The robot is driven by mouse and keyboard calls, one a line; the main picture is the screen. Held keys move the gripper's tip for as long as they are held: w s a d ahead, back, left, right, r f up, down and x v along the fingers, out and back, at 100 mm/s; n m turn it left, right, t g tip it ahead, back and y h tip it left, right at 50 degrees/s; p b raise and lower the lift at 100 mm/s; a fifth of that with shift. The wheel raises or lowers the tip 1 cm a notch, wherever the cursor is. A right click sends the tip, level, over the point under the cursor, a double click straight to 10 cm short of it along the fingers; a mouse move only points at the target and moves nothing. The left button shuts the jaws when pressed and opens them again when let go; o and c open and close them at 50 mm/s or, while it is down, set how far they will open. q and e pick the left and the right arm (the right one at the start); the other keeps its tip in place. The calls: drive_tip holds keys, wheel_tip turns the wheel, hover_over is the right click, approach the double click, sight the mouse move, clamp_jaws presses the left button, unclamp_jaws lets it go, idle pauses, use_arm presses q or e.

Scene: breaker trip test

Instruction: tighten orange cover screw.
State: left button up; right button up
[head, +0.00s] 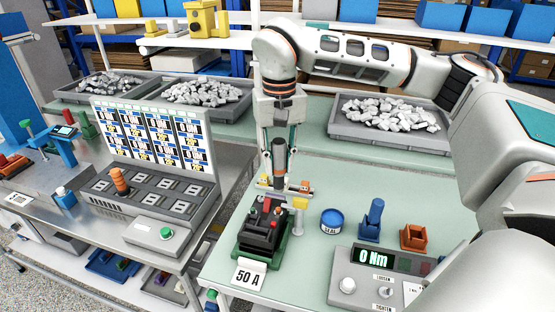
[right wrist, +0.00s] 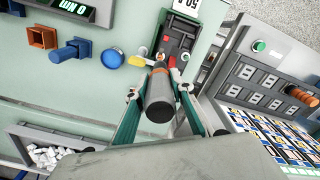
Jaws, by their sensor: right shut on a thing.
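My right gripper (head: 279,182) is shut on a dark grey cylindrical driver (head: 279,155) with an orange band, held upright over the breaker. In the right wrist view the driver (right wrist: 159,103) sits between the two fingers and points at the breaker (right wrist: 178,42). The black and red breaker (head: 262,226) sits in a green base on the light green table. Small orange and yellow parts show beside the fingertips. I cannot tell which is the orange cover screw, or whether the driver's tip touches it. My left gripper is not in view.
A torque unit (head: 377,259) reads 0 Nm at the front right. A blue SEAL tin (head: 332,220), a blue holder (head: 372,222) and an orange socket (head: 413,238) stand right of the breaker. A 50 A card (head: 248,275) lies in front. A grey test panel (head: 150,165) stands left.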

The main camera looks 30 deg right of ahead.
sight(278, 188)
drive_tip(key=shift+f, duration=0.8)
drive_tip(key=shift+f+b, duration=0.3)
drive_tip(key=shift+f, duration=1.05)
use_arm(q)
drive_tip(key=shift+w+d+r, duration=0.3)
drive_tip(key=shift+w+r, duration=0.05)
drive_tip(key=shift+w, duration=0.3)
use_arm(e)
drive_tip(key=shift+w+f, duration=0.1)
drive_tip(key=shift+f, duration=1.05)
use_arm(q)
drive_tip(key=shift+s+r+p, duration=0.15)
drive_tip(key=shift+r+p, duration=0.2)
use_arm(e)
drive_tip(key=shift+f, duration=0.8)
idle(1.1)
drive_tip(key=shift+r, duration=3)
